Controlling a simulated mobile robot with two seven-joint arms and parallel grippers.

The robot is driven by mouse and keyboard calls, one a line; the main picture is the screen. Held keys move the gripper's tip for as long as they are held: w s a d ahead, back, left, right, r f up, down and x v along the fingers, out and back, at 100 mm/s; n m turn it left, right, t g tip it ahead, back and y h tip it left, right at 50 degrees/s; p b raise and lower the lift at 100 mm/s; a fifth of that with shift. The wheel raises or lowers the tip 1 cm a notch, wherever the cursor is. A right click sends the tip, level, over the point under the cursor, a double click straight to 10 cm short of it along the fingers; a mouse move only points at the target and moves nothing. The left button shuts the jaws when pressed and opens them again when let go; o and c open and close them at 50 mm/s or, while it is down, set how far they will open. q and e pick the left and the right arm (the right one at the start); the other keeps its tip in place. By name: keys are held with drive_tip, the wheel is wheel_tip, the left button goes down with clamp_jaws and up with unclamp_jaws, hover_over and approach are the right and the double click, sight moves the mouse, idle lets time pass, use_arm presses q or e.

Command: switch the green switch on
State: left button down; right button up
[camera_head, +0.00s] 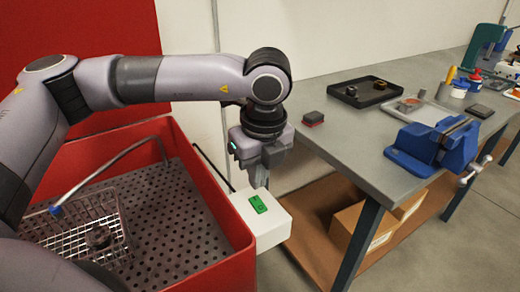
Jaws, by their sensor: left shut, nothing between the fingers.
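The green switch (258,204) sits on top of a white box (275,226) at the right side of the red tub. My left gripper (260,184) points down just above the far part of the switch. Its fingers are shut with nothing between them. I cannot tell whether the fingertips touch the switch. The switch's on or off position is too small to tell. My right gripper does not show.
The red tub (215,205) holds a wire basket (85,235) on a perforated floor. To the right, a grey workbench (350,140) carries a blue vise (432,147), a black tray (363,92) and a red-and-black block (313,119). Cardboard boxes (350,225) lie below.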

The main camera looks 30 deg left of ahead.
sight(255, 199)
use_arm(q)
drive_tip(key=shift+w+a+f, duration=0.1)
drive_tip(key=shift+a+f, duration=0.05)
drive_tip(key=shift+f, duration=0.9)
drive_tip(key=shift+w+a+f, duration=0.1)
drive_tip(key=shift+a+f, duration=0.05)
drive_tip(key=shift+f, duration=0.9)
drive_tip(key=shift+f, duration=0.1)
